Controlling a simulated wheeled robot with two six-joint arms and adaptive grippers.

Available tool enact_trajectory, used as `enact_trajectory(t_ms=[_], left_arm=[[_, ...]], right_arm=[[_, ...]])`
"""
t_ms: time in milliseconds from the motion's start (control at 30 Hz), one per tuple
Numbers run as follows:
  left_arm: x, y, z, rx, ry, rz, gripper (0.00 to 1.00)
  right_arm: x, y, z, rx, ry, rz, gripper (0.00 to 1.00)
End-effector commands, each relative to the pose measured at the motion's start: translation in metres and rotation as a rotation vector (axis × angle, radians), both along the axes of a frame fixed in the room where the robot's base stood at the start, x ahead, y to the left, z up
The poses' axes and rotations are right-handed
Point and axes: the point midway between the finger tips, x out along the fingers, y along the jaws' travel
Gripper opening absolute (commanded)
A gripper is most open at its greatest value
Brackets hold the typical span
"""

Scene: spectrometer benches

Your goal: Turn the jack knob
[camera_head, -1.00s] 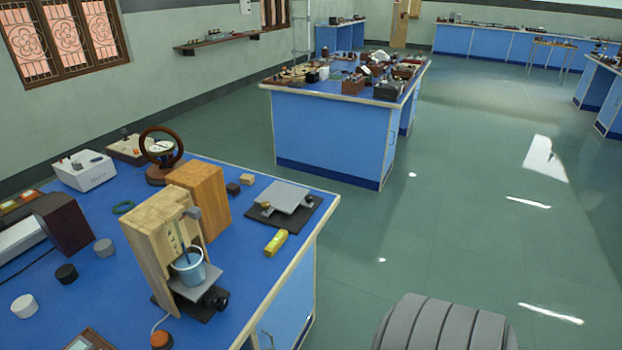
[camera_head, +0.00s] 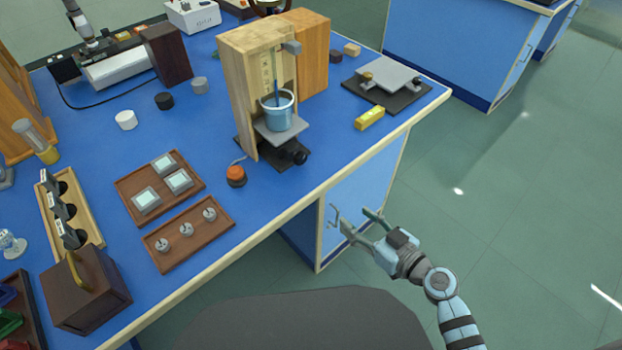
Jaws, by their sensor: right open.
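A jack with a small grey platform (camera_head: 284,133) stands at the front of the wooden frame near the bench edge. A pale blue beaker (camera_head: 278,110) sits on the platform. The black jack knob (camera_head: 299,156) sticks out at the jack's lower front right, facing the bench edge. My right gripper (camera_head: 351,216) is open and empty. It is out past the bench edge, to the lower right of the knob and apart from it. My left gripper is not seen.
An orange button (camera_head: 236,175) lies left of the jack. A yellow block (camera_head: 370,118) and a grey plate (camera_head: 389,75) on a black base are to the right. Wooden trays (camera_head: 188,233) hold small parts.

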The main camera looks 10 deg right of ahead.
Motion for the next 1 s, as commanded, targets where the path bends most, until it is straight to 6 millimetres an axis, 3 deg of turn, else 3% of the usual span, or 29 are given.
enact_trajectory(t_ms=[33,100,200,433,700,1000], left_arm=[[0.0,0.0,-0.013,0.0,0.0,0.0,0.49],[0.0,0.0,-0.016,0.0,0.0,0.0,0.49],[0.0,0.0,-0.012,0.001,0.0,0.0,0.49],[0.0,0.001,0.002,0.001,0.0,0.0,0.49],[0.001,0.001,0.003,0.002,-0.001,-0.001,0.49],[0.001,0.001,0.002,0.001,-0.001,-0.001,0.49]], right_arm=[[0.004,0.011,0.029,0.021,-0.111,0.048,0.49],[0.004,0.022,0.068,0.043,-0.223,0.094,0.49],[0.009,0.031,0.089,0.053,-0.277,0.114,0.49],[0.051,0.062,0.092,0.057,-0.274,0.112,0.49],[0.104,0.1,0.088,0.055,-0.271,0.112,0.49],[0.119,0.111,0.087,0.052,-0.27,0.112,0.49]])
